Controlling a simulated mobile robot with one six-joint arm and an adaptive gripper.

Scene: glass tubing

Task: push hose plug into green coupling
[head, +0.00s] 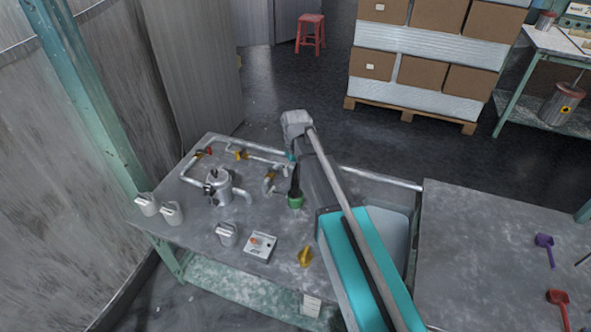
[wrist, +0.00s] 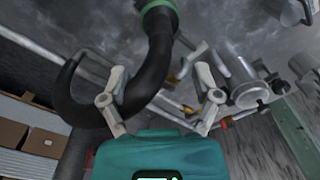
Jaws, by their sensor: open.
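The green coupling (head: 295,202) stands on the grey workbench, and its green edge shows at the top of the wrist view (wrist: 146,4). The black hose (head: 296,181) rises from it, and its end meets the coupling; how deep the plug sits, I cannot tell. In the wrist view the hose (wrist: 157,60) runs down between my fingers and curves away to the left. My gripper (wrist: 160,76) is open, with one finger on each side of the hose and visible space on the right side. In the head view my arm hides most of the gripper.
A metal pump with pipes (head: 219,187) and yellow and red valve handles stands left of the coupling. Metal mugs (head: 172,213), a small control box (head: 260,246) and a yellow piece (head: 305,257) lie nearer. A second table (head: 480,240) is at right.

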